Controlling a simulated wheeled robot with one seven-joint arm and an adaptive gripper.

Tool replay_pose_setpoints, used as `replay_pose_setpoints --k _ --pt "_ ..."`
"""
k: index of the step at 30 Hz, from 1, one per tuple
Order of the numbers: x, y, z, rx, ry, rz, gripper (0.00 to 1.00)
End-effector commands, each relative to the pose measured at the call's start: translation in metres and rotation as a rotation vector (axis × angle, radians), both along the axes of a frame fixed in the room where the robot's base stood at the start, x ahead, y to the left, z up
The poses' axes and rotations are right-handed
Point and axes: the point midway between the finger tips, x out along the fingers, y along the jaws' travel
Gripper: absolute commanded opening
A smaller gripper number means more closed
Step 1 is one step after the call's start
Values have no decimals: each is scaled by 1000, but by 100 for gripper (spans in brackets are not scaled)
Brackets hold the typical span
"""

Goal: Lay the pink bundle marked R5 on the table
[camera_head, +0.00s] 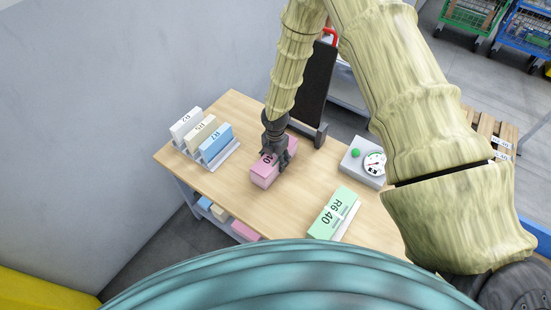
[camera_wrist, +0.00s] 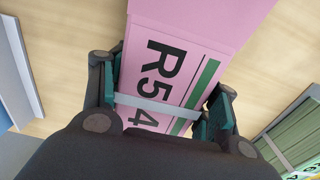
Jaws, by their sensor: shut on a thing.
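The pink bundle (camera_head: 262,176), a block with a label, is at the middle of the wooden table (camera_head: 232,108). In the wrist view the bundle (camera_wrist: 200,22) shows a label reading R5 and part of a 4, with a pale strap across it. My gripper (camera_head: 277,160) is shut on the bundle from above, with one finger on each side of it. In the wrist view the gripper (camera_wrist: 165,100) covers the bundle's near end. The bundle is at or very close to the tabletop; I cannot tell whether it touches.
A rack (camera_head: 226,154) with white, cream and blue bundles stands at the left. A green bundle marked R6 40 (camera_head: 331,212) is at the front right. A dial scale (camera_head: 358,168) stands at the right, and a dark upright board (camera_head: 319,80) at the back. Bare wood lies left of the pink bundle.

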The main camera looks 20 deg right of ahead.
Motion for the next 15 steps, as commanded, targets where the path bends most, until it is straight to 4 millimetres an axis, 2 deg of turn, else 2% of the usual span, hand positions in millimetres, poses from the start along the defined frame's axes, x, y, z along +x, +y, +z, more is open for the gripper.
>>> replay_pose_setpoints --k 12,13,15 --pt "1 0 -5 0 -1 0 0" --pt "1 0 -4 0 -1 0 64" --pt "1 0 -4 0 -1 0 77"
